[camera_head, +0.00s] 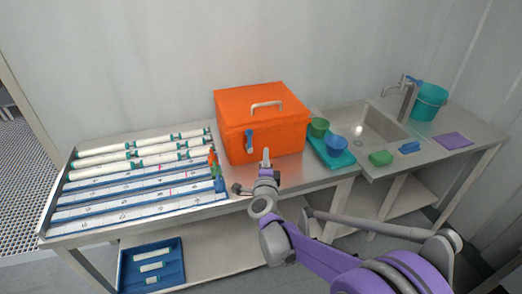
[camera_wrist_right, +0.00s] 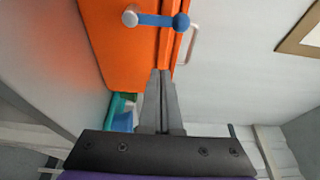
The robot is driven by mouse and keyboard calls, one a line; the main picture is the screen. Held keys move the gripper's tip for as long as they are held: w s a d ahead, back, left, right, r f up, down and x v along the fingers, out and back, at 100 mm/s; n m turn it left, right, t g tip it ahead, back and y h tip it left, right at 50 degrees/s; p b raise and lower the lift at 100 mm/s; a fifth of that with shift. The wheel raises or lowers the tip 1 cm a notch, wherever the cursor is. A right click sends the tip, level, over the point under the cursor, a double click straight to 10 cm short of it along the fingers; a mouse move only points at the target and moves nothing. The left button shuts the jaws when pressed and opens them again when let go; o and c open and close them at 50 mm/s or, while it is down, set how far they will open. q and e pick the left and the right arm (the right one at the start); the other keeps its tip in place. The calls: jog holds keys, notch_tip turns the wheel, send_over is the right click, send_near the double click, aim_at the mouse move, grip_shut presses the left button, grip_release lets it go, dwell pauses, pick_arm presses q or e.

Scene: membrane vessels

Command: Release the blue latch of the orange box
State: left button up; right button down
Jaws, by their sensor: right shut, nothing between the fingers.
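The orange box (camera_head: 262,127) stands on the metal bench in the head view, with a grey handle (camera_head: 267,105) on its lid. The blue latch (camera_head: 249,140) is on its front face, towards the left. In the right wrist view the orange box (camera_wrist_right: 122,60) fills the upper left, and the blue latch (camera_wrist_right: 160,20) spans the lid seam between a grey knob and a blue round end. My right gripper (camera_head: 266,158) is in front of the box, below and right of the latch. Its fingers (camera_wrist_right: 161,75) are together, empty and apart from the latch. My left gripper is out of view.
A blue rack (camera_head: 222,188) with white tubes lies left of the box. A teal tray (camera_head: 340,160) with a green bowl (camera_head: 319,127) and a blue bowl (camera_head: 337,144) is close on the right. A sink (camera_head: 365,128) lies beyond. Bare bench shows in front of the box.

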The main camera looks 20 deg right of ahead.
aim_at(249, 141)
jog(key=p+x, duration=0.1)
jog(key=x, duration=0.8)
jog(key=shift+d, duration=0.1)
jog(key=a, duration=0.3)
jog(key=shift+s+a, duration=0.1)
jog(key=shift+a, duration=0.15)
jog(key=shift+a+p, duration=0.3)
jog(key=shift+a, duration=0.05)
